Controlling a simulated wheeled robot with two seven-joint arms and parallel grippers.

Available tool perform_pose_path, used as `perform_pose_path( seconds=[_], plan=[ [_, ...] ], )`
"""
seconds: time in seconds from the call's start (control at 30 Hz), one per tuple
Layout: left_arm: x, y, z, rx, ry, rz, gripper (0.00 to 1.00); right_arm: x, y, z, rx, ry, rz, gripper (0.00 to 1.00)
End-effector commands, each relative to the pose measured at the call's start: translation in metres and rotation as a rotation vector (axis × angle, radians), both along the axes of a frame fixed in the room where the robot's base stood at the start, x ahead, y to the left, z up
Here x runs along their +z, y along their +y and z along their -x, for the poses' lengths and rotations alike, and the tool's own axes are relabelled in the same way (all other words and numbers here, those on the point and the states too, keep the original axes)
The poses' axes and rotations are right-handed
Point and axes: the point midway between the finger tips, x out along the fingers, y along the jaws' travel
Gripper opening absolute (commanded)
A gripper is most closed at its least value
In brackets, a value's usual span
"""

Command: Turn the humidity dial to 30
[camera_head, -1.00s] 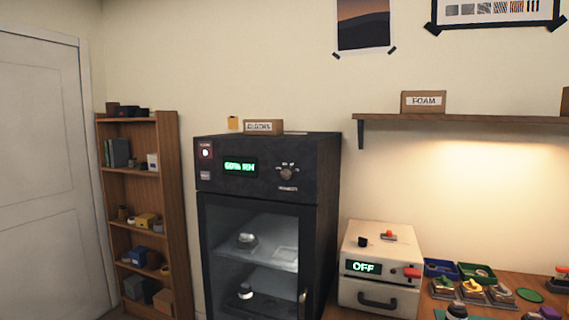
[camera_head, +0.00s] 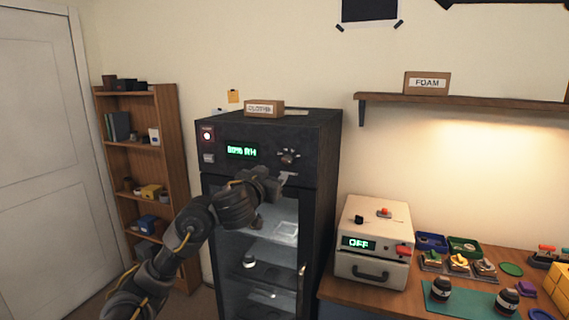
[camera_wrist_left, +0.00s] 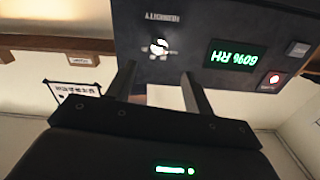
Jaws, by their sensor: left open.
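The humidity dial (camera_head: 289,156) is a small round knob on the upper right of the dark cabinet's front panel. It also shows in the left wrist view (camera_wrist_left: 158,47), upside down, with small marks around it. The green display (camera_head: 242,151) is left of the dial in the head view; in the left wrist view the display (camera_wrist_left: 234,56) reads 60% RH. My left gripper (camera_head: 288,178) is in front of the cabinet, just below the dial. In the wrist view its two fingers (camera_wrist_left: 160,82) are apart and empty, with the dial beyond and between them. My right gripper is not in view.
The dark cabinet (camera_head: 319,185) has a glass door with shelves. A red-lit switch (camera_head: 207,135) is at the panel's left. A labelled box (camera_head: 264,108) sits on top. A white device (camera_head: 373,242) reading OFF stands on the bench to the right. A wooden shelf unit (camera_head: 173,150) is left.

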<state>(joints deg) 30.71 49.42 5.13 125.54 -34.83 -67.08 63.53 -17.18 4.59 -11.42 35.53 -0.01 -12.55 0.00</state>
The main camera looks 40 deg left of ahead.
Motion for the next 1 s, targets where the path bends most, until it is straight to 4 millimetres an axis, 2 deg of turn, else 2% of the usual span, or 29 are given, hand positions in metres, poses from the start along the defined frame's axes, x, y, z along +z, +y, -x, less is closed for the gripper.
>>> perform_pose_path(
  seconds=[0.13,0.3,0.53,0.7,1.0],
  plan=[
    [-0.005,0.007,-0.02,0.0,0.0,0.001,0.52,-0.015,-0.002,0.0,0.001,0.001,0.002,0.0],
    [-0.003,0.018,-0.051,0.002,0.0,0.001,0.52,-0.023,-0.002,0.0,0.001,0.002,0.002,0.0],
    [0.0,0.029,-0.084,-0.001,0.003,0.001,0.52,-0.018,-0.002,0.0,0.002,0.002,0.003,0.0],
    [0.0,0.033,-0.096,-0.001,0.001,-0.001,0.52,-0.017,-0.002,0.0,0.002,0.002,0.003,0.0],
    [-0.001,0.034,-0.098,0.0,0.001,-0.001,0.52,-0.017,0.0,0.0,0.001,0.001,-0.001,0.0]
  ],
)
